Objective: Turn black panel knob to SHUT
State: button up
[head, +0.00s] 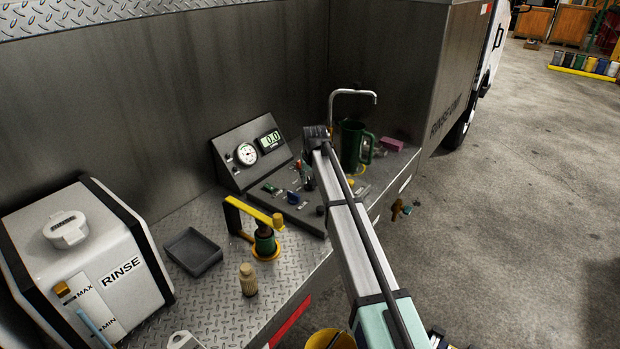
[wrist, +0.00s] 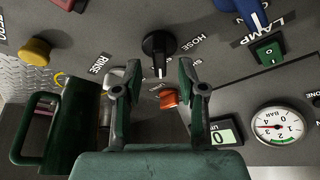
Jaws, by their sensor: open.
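The black panel knob (wrist: 158,46) sits on the grey panel in the wrist view. Its white pointer line points down in the picture, toward my gripper. The word HOSE stands to its right and RINSE to its left; I cannot read a SHUT label clearly. My gripper (wrist: 160,72) is open and empty, its two dark green fingers apart. The fingertips lie just below the knob in the picture, one to each side, and do not visibly grip it. In the head view my gripper (head: 316,133) is above the control panel (head: 255,192), and my arm hides part of it.
An orange-red switch (wrist: 170,98) shows between my fingers. A blue knob (wrist: 255,12), a green switch (wrist: 268,52) and a pressure gauge (wrist: 278,126) are to the right. A green jug (head: 352,147) and a metal tap (head: 350,93) stand close beside my gripper.

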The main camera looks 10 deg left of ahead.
jog(key=shift+x, duration=1.25)
jog(key=shift+c, duration=0.3)
grip_shut()
jog(key=shift+d+n, duration=0.1)
jog(key=shift+n, duration=0.2)
jog(key=n+b, duration=0.1)
jog(key=n, duration=0.1)
jog(key=n+y+b, duration=0.1)
jog(key=n, duration=0.1)
jog(key=shift+w+g+y, duration=0.1)
jog(key=shift+g+y, duration=0.2)
jog(key=shift+g, duration=0.1)
jog(key=shift+d+n+g+y+b, duration=0.1)
jog(key=shift+n+g+y+b, duration=0.3)
jog(key=shift+n, duration=0.65)
jog(key=shift+n+g+y+b, duration=0.2)
jog(key=shift+n+b, duration=0.35)
jog(key=shift+n, duration=0.5)
